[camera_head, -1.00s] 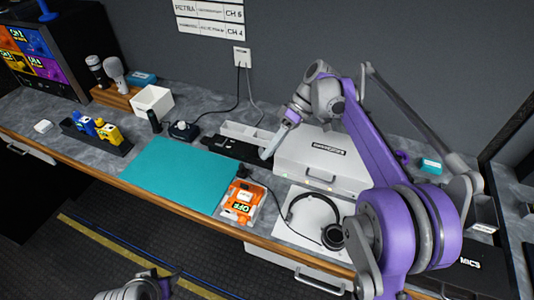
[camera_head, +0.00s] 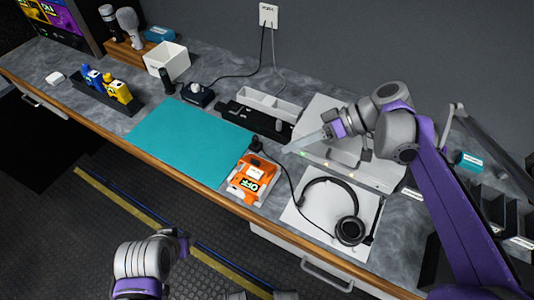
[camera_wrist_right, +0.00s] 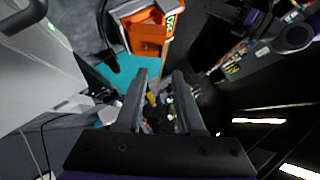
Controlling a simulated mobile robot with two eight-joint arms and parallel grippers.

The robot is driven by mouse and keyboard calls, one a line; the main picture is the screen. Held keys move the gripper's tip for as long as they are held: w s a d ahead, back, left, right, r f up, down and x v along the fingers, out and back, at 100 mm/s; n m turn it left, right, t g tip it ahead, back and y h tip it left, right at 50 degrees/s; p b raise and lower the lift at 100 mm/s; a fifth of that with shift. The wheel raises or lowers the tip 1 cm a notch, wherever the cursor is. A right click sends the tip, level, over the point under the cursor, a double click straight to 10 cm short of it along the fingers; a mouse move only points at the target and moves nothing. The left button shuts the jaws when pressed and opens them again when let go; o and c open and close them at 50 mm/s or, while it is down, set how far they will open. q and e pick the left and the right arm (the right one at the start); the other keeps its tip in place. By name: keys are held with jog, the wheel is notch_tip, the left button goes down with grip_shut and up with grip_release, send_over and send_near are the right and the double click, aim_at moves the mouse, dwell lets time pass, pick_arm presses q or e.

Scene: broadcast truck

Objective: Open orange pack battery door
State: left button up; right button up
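The orange pack (camera_head: 250,181) lies near the front edge of the counter, at the right end of a teal mat, with a label reading OFF. It also shows at the top of the right wrist view (camera_wrist_right: 147,37), beyond the fingertips. I cannot tell the state of its battery door. My right gripper (camera_head: 287,150) is above and behind the pack, apart from it, pointing left. In the wrist view its two fingers (camera_wrist_right: 156,92) are apart with nothing between them. My left arm's wrist shows at the bottom; its fingers cannot be made out.
A headset (camera_head: 349,228) lies on a white sheet right of the pack. A white case (camera_head: 330,168) is behind, under my right arm. The teal mat (camera_head: 188,143) is bare. A black stand with blue and yellow packs (camera_head: 118,91) is left. A cable runs beside the orange pack.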

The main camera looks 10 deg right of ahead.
aim_at(257, 161)
jog(key=x, duration=0.9)
grip_shut()
